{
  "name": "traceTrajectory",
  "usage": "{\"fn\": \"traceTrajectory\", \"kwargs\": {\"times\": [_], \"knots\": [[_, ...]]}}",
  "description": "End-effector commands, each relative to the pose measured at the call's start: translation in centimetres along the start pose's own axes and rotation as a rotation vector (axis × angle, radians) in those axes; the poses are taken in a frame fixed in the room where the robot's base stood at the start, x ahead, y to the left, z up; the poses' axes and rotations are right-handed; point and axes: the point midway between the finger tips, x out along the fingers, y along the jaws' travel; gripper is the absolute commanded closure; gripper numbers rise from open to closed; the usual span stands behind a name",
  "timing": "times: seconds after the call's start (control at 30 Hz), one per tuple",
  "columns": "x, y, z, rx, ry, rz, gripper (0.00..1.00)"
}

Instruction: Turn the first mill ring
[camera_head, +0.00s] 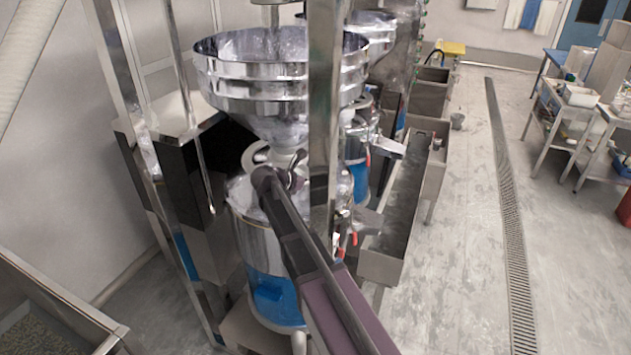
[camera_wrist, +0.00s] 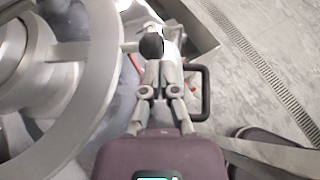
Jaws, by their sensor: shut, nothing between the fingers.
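The first mill ring (camera_wrist: 106,90) is a large pale metal wheel with spokes, filling the left of the wrist view. A short rod with a black knob (camera_wrist: 150,45) sticks out from its rim. My gripper (camera_wrist: 162,70) is shut and empty, just right of the rim. Its fingertips are close to the knob in the picture; I cannot tell whether they touch it. In the head view the front mill (camera_head: 275,290) has a wide steel hopper (camera_head: 255,90) and a blue lower body. My arm reaches to its neck, and the ring is mostly hidden there.
A second mill (camera_head: 360,180) stands behind the first. A steel post (camera_head: 325,130) crosses in front of the hopper. A metal trough (camera_head: 395,215) lies to the right. A black handle (camera_wrist: 203,95) is right of my fingers.

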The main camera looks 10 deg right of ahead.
Motion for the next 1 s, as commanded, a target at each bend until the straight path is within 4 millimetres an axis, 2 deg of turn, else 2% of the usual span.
{"fn": "traceTrajectory", "kwargs": {"times": [0.4,0.6,0.8,1.0], "knots": [[-7.2,-0.6,0.4,-0.002,0.0,0.003,1.0],[-9.9,-0.9,0.3,-0.001,0.0,0.002,1.0],[-11.3,-1.0,0.2,-0.001,0.0,0.001,1.0],[-11.6,-1.1,0.1,0.0,0.0,0.0,1.0]]}}
